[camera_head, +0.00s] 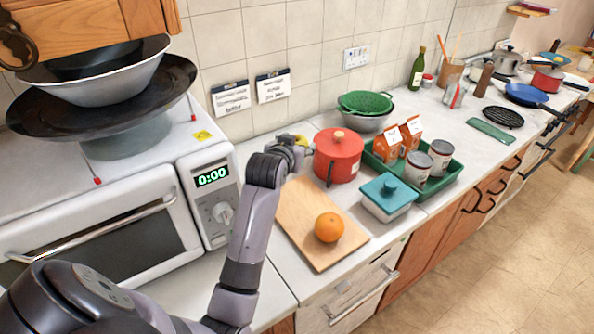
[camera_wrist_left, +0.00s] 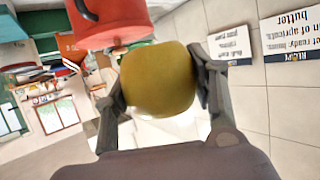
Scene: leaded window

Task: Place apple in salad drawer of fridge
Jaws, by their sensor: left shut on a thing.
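My left gripper (camera_head: 298,147) is shut on a yellow-green apple (camera_wrist_left: 158,80). In the left wrist view, the two dark fingers press on opposite sides of the apple. In the head view, the gripper and the mostly hidden apple (camera_head: 289,140) are beside the red pot, near the tiled wall and above the back of the counter. My right gripper is not in view. No fridge or salad drawer can be made out in these frames.
A red lidded pot (camera_head: 339,160) stands close right of the gripper. An orange (camera_head: 329,227) lies on the wooden board (camera_head: 307,206). A green tray (camera_head: 442,181) with cartons and cans and a teal-lidded box (camera_head: 388,197) stand rightward. A microwave (camera_head: 210,181) is left.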

